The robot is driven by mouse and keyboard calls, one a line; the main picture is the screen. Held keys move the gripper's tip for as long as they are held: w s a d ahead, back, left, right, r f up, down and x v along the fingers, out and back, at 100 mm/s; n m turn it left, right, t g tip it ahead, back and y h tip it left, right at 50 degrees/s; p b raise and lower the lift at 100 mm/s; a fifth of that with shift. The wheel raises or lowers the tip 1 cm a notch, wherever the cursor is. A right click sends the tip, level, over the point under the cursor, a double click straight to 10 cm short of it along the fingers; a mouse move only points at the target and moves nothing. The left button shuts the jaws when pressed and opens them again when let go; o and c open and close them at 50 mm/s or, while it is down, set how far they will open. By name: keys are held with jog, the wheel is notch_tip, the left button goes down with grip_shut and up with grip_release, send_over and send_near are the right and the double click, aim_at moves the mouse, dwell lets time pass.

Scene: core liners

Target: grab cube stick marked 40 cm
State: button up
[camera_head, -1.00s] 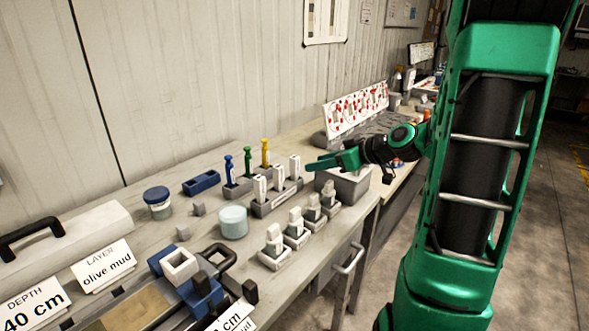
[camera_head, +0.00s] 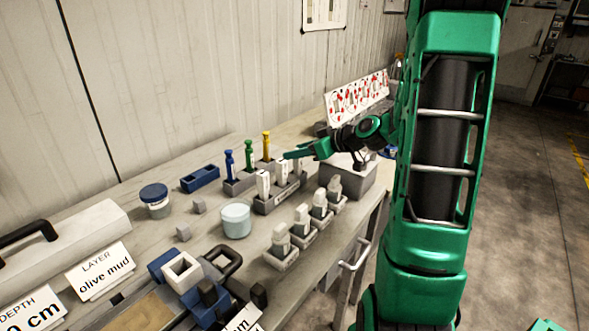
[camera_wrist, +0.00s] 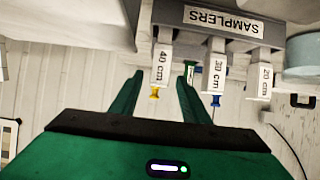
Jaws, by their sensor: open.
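The white stick marked 40 cm (camera_wrist: 161,66) stands in the grey SAMPLERS rack (camera_wrist: 192,33), upside down in the wrist view. The sticks marked 30 cm (camera_wrist: 217,68) and 20 cm (camera_wrist: 264,80) stand beside it. My gripper (camera_wrist: 163,72) is open, and the 40 cm stick appears between its fingertips; I cannot tell how deep the fingers reach. In the head view my gripper (camera_head: 292,154) is at the far right end of the rack (camera_head: 279,201), and its green fingers partly cover the end stick.
Blue, green (camera_head: 249,154) and yellow (camera_head: 266,146) handled tools stand behind the rack. White pieces in small grey holders (camera_head: 303,221) line the front. A pale round tub (camera_head: 236,221) and a lidded jar (camera_head: 155,202) are to the left. A grey box (camera_head: 345,180) is at the right.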

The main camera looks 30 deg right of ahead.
jog(key=x, duration=0.4)
jog(key=shift+w+d+f, duration=0.1)
jog(key=shift+w+f, duration=0.15)
jog(key=shift+c, duration=0.3)
grip_shut()
